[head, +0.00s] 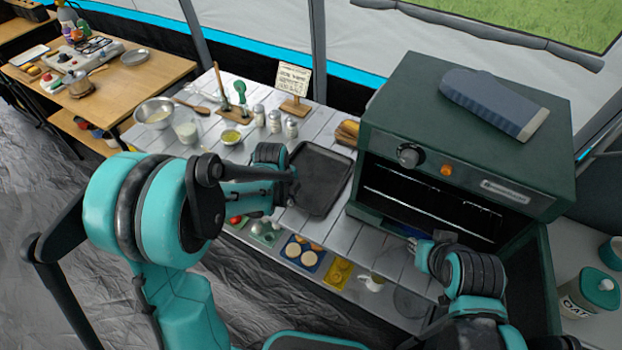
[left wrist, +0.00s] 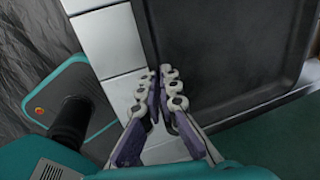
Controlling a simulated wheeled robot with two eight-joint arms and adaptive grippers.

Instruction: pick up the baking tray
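The baking tray (head: 322,180) is a dark, rectangular, shallow pan at the counter, left of the oven. In the left wrist view the tray (left wrist: 228,50) fills the upper right, with its rim running past my fingers. My left gripper (head: 292,174) is at the tray's left edge. Its two fingers (left wrist: 163,76) are drawn close together at the rim, and appear shut on it; the exact contact is partly hidden. I cannot tell whether the tray is lifted off the counter. My right gripper (head: 413,243) is in front of the oven, its fingers too small to read.
The green oven (head: 392,118) stands right of the tray, its front open, with a dark blue-grey object (head: 490,100) on top. Shakers (head: 275,121), a small bowl (head: 230,137) and a recipe stand (head: 294,85) are behind and left. Food trays (head: 302,252) sit on the lower shelf.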

